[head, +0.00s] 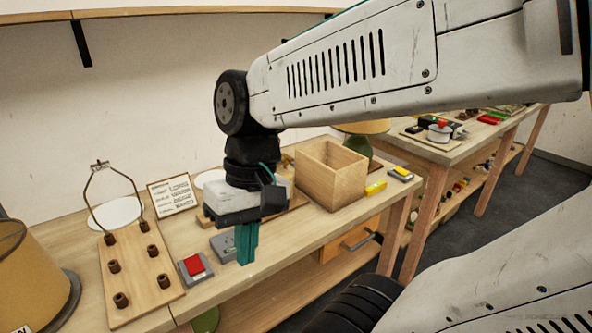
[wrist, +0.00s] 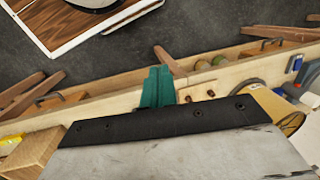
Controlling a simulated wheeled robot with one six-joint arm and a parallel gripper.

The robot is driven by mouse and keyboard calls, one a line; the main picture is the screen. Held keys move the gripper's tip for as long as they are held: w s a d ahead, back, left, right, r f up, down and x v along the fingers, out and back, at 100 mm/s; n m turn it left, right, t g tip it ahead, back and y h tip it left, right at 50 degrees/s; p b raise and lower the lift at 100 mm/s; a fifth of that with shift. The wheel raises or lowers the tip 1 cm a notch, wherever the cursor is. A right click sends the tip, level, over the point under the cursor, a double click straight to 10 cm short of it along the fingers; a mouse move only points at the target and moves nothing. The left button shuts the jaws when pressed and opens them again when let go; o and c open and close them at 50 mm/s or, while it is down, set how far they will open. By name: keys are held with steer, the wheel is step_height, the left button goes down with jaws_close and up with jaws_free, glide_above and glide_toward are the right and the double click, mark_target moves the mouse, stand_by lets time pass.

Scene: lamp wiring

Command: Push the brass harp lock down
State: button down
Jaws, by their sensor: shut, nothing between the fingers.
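My gripper (head: 246,246) has teal fingers pointing down, pressed together with nothing between them. It is over the front part of the workbench, right of the red-button box. The fingers also show in the wrist view (wrist: 157,88), against the bench edge and floor. A thin brass harp (head: 88,205) stands upright at the left, with its feet by the back pegs of a wooden board (head: 147,280). My gripper is well to the right of the harp and apart from it. I cannot make out the brass harp lock in either view.
A red-button box (head: 195,267) stands between the board and my gripper. A grey box (head: 224,245) is close beside the fingers. An open wooden box (head: 331,172) is to the right. A tan lampshade (head: 38,265) is at far left. A printed card (head: 173,195) stands behind.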

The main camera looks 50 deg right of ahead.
steer(key=w+f+m+t+y, duration=0.1)
steer(key=w+m+t+y, duration=0.1)
steer(key=w+m+y, duration=0.9)
steer(key=w+d+f+m+t, duration=0.2)
steer(key=w+d+m+t, duration=0.7)
steer(key=d, duration=0.3)
steer(key=m+t+h, duration=1)
steer(key=m+h, duration=0.7)
steer(key=h, duration=0.2)
glide_toward(288, 161)
step_height(288, 161, down, 2)
steer(key=s, duration=0.3)
steer(key=shift+w+d, duration=0.1)
steer(key=shift+d, duration=0.35)
steer(key=shift+w, duration=0.15)
steer(key=x, duration=0.9)
steer(key=shift+w, duration=0.45)
